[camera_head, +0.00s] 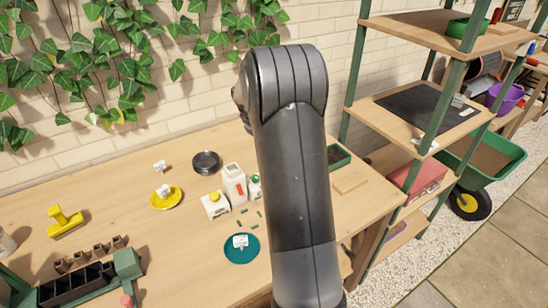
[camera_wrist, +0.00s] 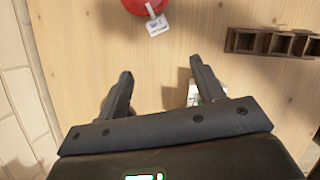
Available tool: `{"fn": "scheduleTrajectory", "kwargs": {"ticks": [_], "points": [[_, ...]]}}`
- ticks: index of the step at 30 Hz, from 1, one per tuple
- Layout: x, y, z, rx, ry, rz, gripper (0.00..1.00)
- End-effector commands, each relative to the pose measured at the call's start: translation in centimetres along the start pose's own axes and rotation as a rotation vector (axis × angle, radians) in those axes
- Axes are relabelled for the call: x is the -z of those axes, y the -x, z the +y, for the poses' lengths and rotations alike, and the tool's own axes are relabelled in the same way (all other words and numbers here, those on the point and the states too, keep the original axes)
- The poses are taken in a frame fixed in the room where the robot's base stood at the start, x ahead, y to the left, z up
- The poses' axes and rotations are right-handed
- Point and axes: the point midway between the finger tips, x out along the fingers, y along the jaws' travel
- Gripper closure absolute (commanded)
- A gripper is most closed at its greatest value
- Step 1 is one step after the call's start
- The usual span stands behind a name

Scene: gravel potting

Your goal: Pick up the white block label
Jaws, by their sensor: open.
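My gripper (camera_wrist: 160,78) is open in the wrist view, with bare wood between its fingers. A small white label with dark print (camera_wrist: 157,24) lies at the edge of a red round dish (camera_wrist: 143,3), beyond the fingertips. Another whitish thing (camera_wrist: 193,96) is partly hidden behind the right finger; I cannot tell what it is. In the head view, a small white block (camera_head: 160,167) stands on the table behind a yellow saucer (camera_head: 167,203). Other white labels sit on the yellow saucer (camera_head: 163,190) and the teal saucer (camera_head: 240,241). My arm hides the gripper there.
A white bottle (camera_head: 234,184), a white box with a yellow cap (camera_head: 215,205) and a black dish (camera_head: 206,162) stand mid-table. A yellow tool (camera_head: 65,222) and a black tray (camera_head: 77,285) are at left. Brown pots (camera_wrist: 275,42) lie right of the red dish. Shelves (camera_head: 420,115) stand right.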

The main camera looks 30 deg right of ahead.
Motion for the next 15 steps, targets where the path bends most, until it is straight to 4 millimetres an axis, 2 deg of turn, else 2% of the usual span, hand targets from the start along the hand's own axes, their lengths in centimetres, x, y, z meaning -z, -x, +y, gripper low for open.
{"fn": "scheduleTrajectory", "kwargs": {"ticks": [1, 3, 11, 15], "points": [[-0.4, -1.6, 0.2, 0.011, 0.043, 0.0, 0.38], [-0.9, -3.0, 0.3, 0.019, 0.098, -0.002, 0.38], [-1.4, -5.5, 0.5, 0.029, 0.17, -0.004, 0.38], [-1.4, -7.5, 0.4, 0.03, 0.169, -0.003, 0.38]]}}
